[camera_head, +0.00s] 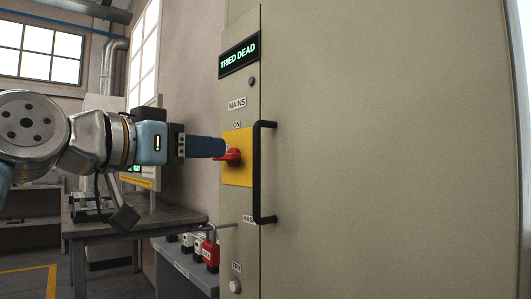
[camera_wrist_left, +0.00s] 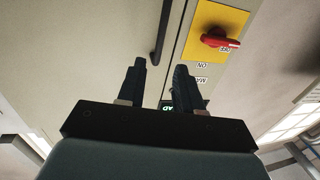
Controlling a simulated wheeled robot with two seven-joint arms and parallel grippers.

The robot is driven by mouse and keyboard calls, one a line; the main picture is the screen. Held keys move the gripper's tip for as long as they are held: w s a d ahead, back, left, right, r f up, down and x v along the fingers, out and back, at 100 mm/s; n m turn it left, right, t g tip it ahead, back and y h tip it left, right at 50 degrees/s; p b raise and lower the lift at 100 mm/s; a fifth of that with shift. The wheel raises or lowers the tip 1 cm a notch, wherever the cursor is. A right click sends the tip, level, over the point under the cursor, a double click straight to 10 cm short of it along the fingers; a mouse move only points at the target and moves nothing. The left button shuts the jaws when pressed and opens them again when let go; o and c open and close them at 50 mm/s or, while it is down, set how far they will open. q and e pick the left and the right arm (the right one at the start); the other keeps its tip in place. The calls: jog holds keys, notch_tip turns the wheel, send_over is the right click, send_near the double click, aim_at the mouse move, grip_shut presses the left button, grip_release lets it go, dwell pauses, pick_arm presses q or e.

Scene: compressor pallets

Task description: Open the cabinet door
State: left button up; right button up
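The tall beige cabinet door (camera_head: 390,150) is shut and fills the right side of the head view. Its black vertical bar handle (camera_head: 257,170) stands along the door's left edge and also shows in the left wrist view (camera_wrist_left: 162,30). My left gripper (camera_head: 222,148) is left of the handle, in front of the yellow switch plate. In the left wrist view its two fingers (camera_wrist_left: 158,75) are spread apart with nothing between them. The handle's bar ends ahead of the fingertips, nearer the left finger. My right gripper is in neither view.
A red rotary switch (camera_head: 233,156) on a yellow plate (camera_head: 240,177) sits beside the handle. A lit sign (camera_head: 239,56) reads "TRIED DEAD". A workbench (camera_head: 130,222) stands to the left.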

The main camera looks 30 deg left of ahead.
aim_at(254, 152)
pick_arm(q)
jog(key=w, duration=0.4)
jog(key=w+d+p, duration=0.1)
jog(key=w, duration=0.3)
jog(key=w+d+p, duration=0.1)
jog(key=w, duration=0.3)
jog(key=shift+w+d+f, duration=0.1)
jog(key=shift+w+d, duration=0.1)
jog(key=shift+w, duration=0.1)
grip_shut()
